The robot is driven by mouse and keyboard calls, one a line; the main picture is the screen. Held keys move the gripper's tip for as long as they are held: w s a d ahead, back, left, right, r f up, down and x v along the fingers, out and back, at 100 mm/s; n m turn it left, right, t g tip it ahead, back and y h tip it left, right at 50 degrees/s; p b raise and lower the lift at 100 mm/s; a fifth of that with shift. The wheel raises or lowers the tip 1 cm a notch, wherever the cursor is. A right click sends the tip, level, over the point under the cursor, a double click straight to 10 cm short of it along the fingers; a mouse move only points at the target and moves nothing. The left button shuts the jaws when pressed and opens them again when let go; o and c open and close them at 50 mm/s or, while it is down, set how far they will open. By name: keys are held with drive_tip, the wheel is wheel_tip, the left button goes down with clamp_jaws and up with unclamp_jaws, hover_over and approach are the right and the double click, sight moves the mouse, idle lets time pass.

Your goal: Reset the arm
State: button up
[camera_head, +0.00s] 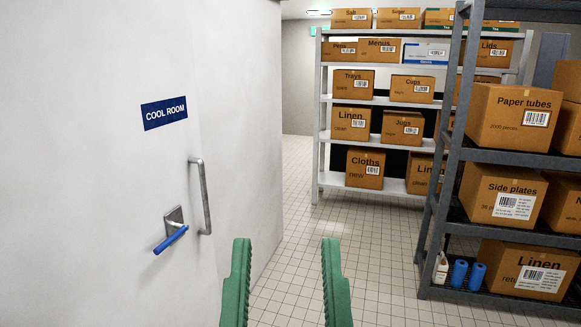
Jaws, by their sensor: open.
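My gripper (287,262) shows at the bottom middle of the head view. Its two green fingers stand wide apart with nothing between them, so it is open and empty. The tiled floor shows between the fingers. The rest of my arm is out of the picture below.
A white cool room door (95,190) fills the left side, with a blue-ended lever (171,239) and a grey pull handle (203,196). A white shelf (372,183) with boxes stands at the back. A dark shelf (520,157) with boxes is at right. The tiled floor (300,214) between is clear.

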wheel_tip(320, 180, up, 22)
drive_tip(key=p, duration=1.7)
drive_tip(key=shift+f, duration=0.2)
drive_tip(key=shift+a+f, duration=0.1)
drive_tip(key=shift+f, duration=0.1)
